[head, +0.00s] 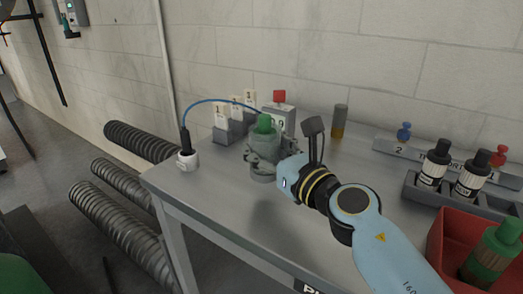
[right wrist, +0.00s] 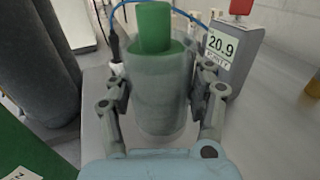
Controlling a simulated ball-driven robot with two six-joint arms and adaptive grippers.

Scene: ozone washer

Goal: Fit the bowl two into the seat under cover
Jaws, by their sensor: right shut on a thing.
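My right gripper (head: 266,152) is shut on a translucent grey bowl with a green top (head: 264,124), held upright above the grey table. In the right wrist view the bowl (right wrist: 157,95) stands between the two fingers, its green part rising from the top. I cannot read a number on it. I cannot make out which place is the seat under cover. My left gripper is not in view.
A grey meter (right wrist: 230,60) reading 20.9 stands close behind. A blue cable (head: 222,101) arcs from a probe in a white cup (head: 187,161). A red crate (head: 447,240) holds a green-capped bottle (head: 495,252). Dark-capped bottles (head: 435,165) stand right. The front left table is clear.

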